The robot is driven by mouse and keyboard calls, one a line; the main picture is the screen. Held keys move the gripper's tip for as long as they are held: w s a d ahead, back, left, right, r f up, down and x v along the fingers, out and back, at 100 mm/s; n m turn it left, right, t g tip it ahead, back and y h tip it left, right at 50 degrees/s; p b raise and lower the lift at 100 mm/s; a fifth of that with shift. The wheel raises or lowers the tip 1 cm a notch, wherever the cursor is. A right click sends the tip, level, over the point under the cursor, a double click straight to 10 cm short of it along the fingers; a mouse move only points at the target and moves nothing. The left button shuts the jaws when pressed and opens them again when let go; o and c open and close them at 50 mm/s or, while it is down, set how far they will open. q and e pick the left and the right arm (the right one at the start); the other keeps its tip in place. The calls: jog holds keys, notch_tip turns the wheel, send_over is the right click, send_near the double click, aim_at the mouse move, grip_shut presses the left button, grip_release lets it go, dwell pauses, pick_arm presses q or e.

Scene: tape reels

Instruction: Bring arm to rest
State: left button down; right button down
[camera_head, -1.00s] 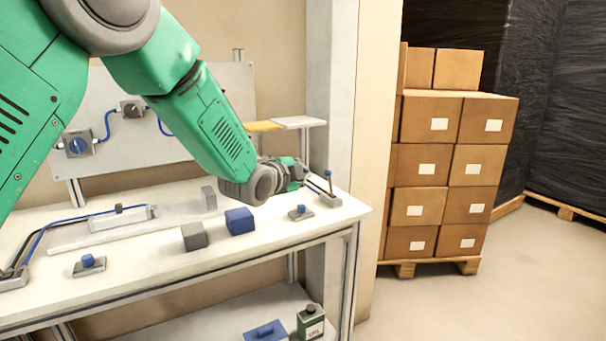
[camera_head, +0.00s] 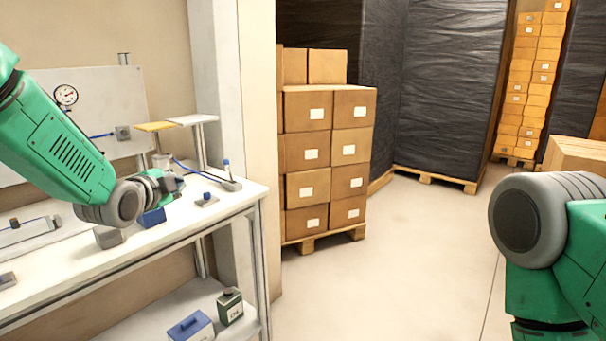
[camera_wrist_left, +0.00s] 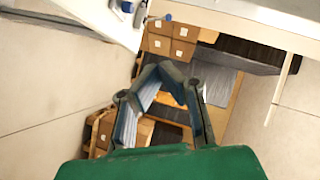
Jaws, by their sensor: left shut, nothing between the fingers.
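My left arm (camera_head: 62,150), green with grey joints, reaches in from the left over the workbench in the head view. Its gripper (camera_head: 176,184) is seen small and partly hidden by its wrist, in front of the bench. In the left wrist view the gripper's fingers (camera_wrist_left: 168,72) meet at their tips, shut with nothing held. My right arm (camera_head: 560,250) shows at the lower right of the head view as a bent green and grey part. Its gripper is out of view.
The white bench (camera_head: 150,240) carries a blue block (camera_head: 152,217), a grey block (camera_head: 108,237) and a small blue-knobbed block (camera_head: 207,199). Stacked cartons (camera_head: 328,150) stand beyond open floor (camera_head: 400,270).

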pick_arm(q)
jog(key=s+f+n+g, duration=0.3)
jog(key=s+f, duration=0.6)
jog(key=f, duration=0.4)
jog(key=s+f+n+g, duration=0.3)
jog(key=s+f, duration=0.7)
jog(key=f, duration=0.4)
jog(key=s+f+n+g, duration=0.2)
jog(key=s+f, duration=0.2)
jog(key=s, duration=0.6)
jog(key=s+f+n+g+y, duration=0.1)
jog(key=s+f+n+g, duration=0.2)
jog(key=s, duration=0.8)
jog(key=s+f+n+g, duration=0.3)
jog(key=s+f, duration=0.2)
jog(key=s, duration=0.6)
jog(key=shift+f+y, duration=0.15)
jog(key=shift+y, duration=0.15)
jog(key=shift+w+d, duration=0.1)
jog(key=shift+w, duration=0.1)
jog(key=shift+w, duration=0.15)
